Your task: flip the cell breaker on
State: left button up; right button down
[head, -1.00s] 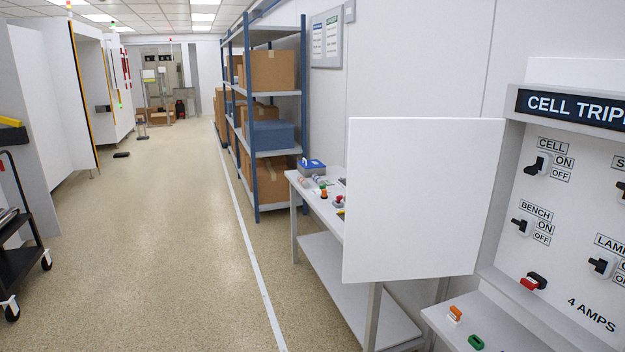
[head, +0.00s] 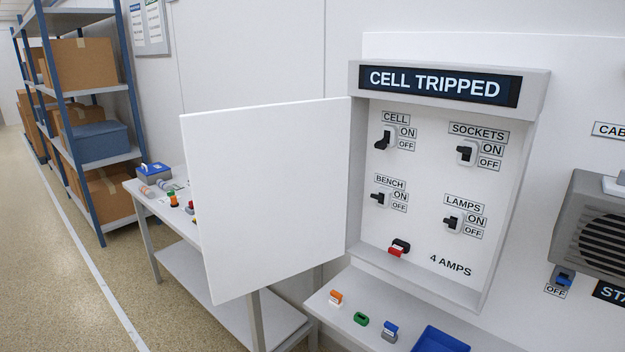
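The breaker panel (head: 357,205) is a grey-framed box on the wall, right of centre, with its white door (head: 265,200) swung open to the left. Its display (head: 435,85) reads "CELL TRIPPED". The cell breaker (head: 383,141) is a black lever on a white base at the panel's upper left, beside ON and OFF labels. Its lever appears to point downward; I cannot tell its exact setting. The sockets (head: 466,152), bench (head: 380,199) and lamps (head: 453,221) breakers share the panel. Neither gripper is in view.
A ledge (head: 350,338) under the panel holds an orange-and-white piece (head: 336,298), a green piece (head: 361,319), a blue-grey piece (head: 389,331) and a blue tray (head: 440,340). A workbench (head: 170,215) stands behind the open door. A grey vented unit (head: 595,230) is at right.

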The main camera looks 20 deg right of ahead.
aim_at(382, 145)
jog(key=i+j+z, duration=0.15)
jog(key=i+z, duration=0.15)
jog(key=i+j+z, duration=0.7)
jog(key=j+z, duration=0.15)
jog(key=i+j+z, duration=0.3)
jog(key=j, duration=0.15)
jog(key=j+z, duration=0.3)
jog(key=i+j+z, duration=0.1)
jog(key=j+z, duration=0.2)
jog(key=j, duration=0.25)
jog(key=j+z, duration=0.25)
jog(key=j, duration=0.2)
jog(key=k+j+z, duration=0.2)
jog(key=j, duration=0.15)
jog(key=j+z, duration=0.2)
jog(key=k+j+z, duration=0.15)
jog(key=j, duration=0.25)
